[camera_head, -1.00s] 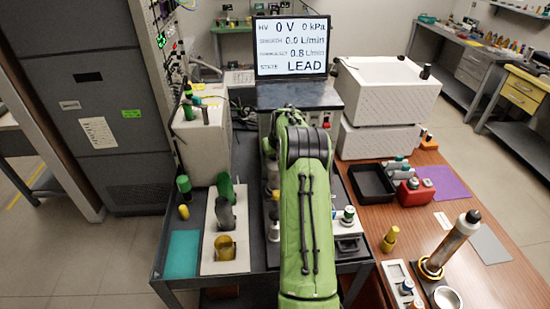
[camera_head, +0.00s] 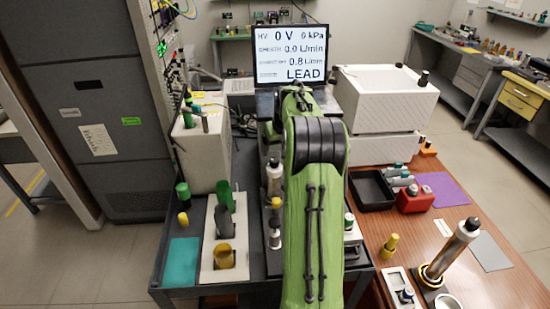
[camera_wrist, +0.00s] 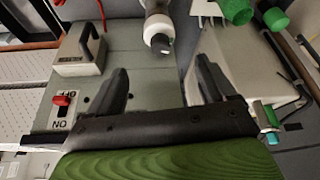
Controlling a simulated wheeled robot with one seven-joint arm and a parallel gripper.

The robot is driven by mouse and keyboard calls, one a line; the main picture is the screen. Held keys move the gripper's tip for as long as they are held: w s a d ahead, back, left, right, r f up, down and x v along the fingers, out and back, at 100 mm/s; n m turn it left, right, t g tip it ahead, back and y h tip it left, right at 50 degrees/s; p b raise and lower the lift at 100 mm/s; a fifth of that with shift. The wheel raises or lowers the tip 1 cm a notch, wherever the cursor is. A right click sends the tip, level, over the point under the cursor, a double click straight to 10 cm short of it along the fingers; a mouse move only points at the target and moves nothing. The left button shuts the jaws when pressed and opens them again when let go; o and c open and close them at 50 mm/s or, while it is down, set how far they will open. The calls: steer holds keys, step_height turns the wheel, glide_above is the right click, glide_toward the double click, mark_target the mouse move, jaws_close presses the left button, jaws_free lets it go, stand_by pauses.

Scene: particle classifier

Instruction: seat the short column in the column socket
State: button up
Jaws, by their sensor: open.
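In the wrist view my gripper (camera_wrist: 162,88) is open, its two dark fingers wide apart with nothing between them. A pale cylinder with a dark end (camera_wrist: 158,32) lies beyond the fingertips, apart from them; I cannot tell whether it is the short column. In the head view a silver cylinder (camera_head: 274,178) stands upright on the cart, just left of my arm. My arm hides my gripper there.
A grey surface (camera_wrist: 85,92) with a red OFF/ON switch (camera_wrist: 62,99) and a handled block (camera_wrist: 80,54) lies left in the wrist view. Green caps (camera_wrist: 236,9) show upper right.

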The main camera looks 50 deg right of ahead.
steer(key=s+a+r+n, duration=0.15)
steer(key=a+r, duration=0.25)
steer(key=a, duration=0.4)
steer(key=s+a+r+n, duration=0.1)
steer(key=s+a+r, duration=0.25)
steer(key=a, duration=0.55)
steer(key=s+a+r+n, duration=0.1)
steer(key=a+r, duration=0.3)
steer(key=a, duration=0.4)
steer(key=s+a+f+n+y, duration=0.1)
steer(key=s+a+f, duration=0.1)
steer(key=s+a, duration=0.4)
steer(key=s+a+f+n+t+y, duration=0.1)
steer(key=s+a, duration=0.5)
steer(key=s, duration=0.6)
steer(key=shift+s+f+t, duration=0.25)
steer(key=shift+f+t, duration=0.05)
steer(key=shift+f, duration=0.25)
